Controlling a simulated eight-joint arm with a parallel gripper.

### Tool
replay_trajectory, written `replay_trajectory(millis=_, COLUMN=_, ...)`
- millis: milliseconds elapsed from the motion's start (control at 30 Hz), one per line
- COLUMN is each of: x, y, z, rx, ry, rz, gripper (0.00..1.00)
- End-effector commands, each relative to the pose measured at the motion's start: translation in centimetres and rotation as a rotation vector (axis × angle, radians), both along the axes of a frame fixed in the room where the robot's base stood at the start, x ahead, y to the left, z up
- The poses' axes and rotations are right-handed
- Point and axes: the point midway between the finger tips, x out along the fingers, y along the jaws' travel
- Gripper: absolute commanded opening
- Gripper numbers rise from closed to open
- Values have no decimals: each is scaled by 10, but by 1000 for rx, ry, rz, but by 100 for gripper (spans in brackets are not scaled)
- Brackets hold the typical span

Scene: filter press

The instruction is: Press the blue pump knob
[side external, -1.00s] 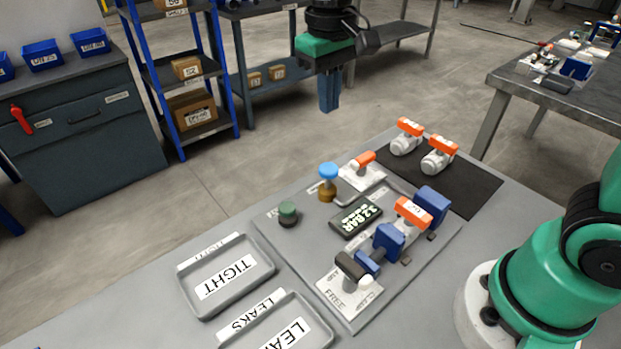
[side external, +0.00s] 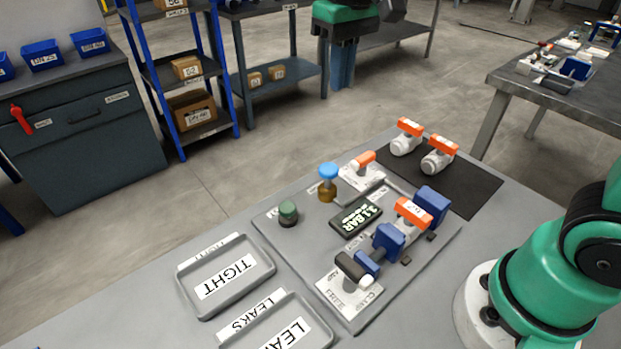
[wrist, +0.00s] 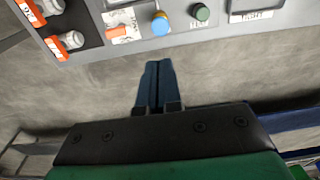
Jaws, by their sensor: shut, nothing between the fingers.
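The blue pump knob (side external: 328,169) is a round blue cap on a brass-coloured stem, standing upright on the grey press plate. In the wrist view the knob (wrist: 160,22) shows near the top, ahead of the fingertips. My gripper (side external: 341,84) is up and behind the table's far edge in the side view, well apart from the knob. In the wrist view my gripper's fingers (wrist: 157,66) are together and empty. The display (side external: 357,216) beside the knob appears to read 3.1 BAR.
A green button (side external: 288,213) and an orange-handled valve (side external: 364,158) flank the knob. A blue clamp (side external: 388,242) grips an orange-and-white part (side external: 413,212). Two similar parts sit on a black mat (side external: 470,187). A TIGHT tray (side external: 188,292) is at the front left.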

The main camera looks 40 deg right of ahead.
Motion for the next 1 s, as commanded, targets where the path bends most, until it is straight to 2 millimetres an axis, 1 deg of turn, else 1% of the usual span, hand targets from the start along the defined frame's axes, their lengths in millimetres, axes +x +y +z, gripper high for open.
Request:
replay_trajectory(millis=233, x=0, y=0, z=-1, rx=0, ry=0, rz=1, gripper=0)
replay_trajectory(millis=367, x=1, y=1, z=-9, rx=0, ry=0, rz=1, gripper=0)
replay_trajectory(millis=467, x=2, y=1, z=-23, rx=-1, ry=0, rz=1, gripper=0)
replay_trajectory(millis=800, x=5, y=1, z=-87, rx=-1, ry=0, rz=1, gripper=0)
replay_trajectory(millis=1000, x=7, y=2, z=-118, rx=-1, ry=0, rz=0, gripper=0)
